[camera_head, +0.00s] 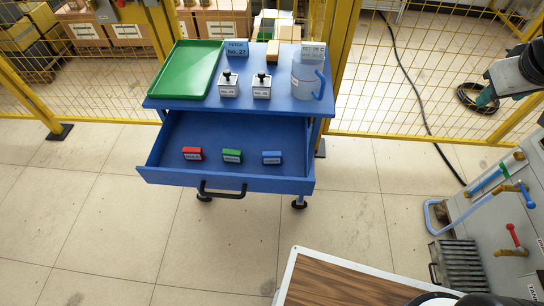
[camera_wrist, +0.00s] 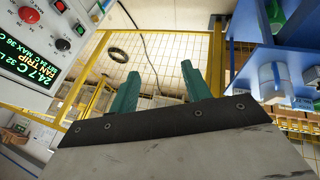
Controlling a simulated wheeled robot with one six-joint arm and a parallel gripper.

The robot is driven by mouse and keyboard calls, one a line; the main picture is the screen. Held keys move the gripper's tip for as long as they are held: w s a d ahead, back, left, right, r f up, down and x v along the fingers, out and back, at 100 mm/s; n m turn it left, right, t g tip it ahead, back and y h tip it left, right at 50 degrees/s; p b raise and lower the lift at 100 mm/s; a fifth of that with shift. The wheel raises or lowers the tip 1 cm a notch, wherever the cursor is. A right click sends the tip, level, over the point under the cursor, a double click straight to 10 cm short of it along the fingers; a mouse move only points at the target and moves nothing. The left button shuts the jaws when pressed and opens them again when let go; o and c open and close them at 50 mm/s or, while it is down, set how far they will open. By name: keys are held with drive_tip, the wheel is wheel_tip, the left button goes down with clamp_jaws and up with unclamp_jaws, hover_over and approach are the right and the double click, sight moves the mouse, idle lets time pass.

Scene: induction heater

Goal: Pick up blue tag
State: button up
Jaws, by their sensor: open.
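The blue tag (camera_head: 272,157) is a small block with a white label. It lies in the open blue drawer (camera_head: 200,135), rightmost in a row with a green tag (camera_head: 232,156) and a red tag (camera_head: 192,153). My gripper shows at the right edge of the head view, with a teal finger (camera_head: 486,97), well to the right of the drawer and apart from the tag. In the wrist view my gripper (camera_wrist: 160,88) has its two teal fingers spread with nothing between them. I cannot make out the blue tag in the wrist view.
The blue table (camera_head: 285,99) above the drawer bears a green tray (camera_head: 187,68), two switch boxes and a grey-blue mug (camera_head: 308,75). Yellow fencing (camera_head: 400,134) stands behind. A control panel (camera_wrist: 40,50) is at the wrist view's left. The floor between drawer and right-hand machine is clear.

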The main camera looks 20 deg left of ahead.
drive_tip(key=w+a+f+n+t+y, duration=0.1)
drive_tip(key=w+a+f+n+y, duration=0.2)
drive_tip(key=w+a+f+n, duration=0.35)
drive_tip(key=w+a+f+n+t+y, duration=0.1)
drive_tip(key=w+a+f+n+y, duration=0.25)
drive_tip(key=w+a+f, duration=0.65)
drive_tip(key=n+g+y, duration=0.7)
drive_tip(key=g+y, duration=0.1)
drive_tip(key=g, duration=0.3)
approach(273, 153)
drive_tip(key=shift+x, duration=0.8)
drive_tip(key=x, duration=0.7)
clamp_jaws()
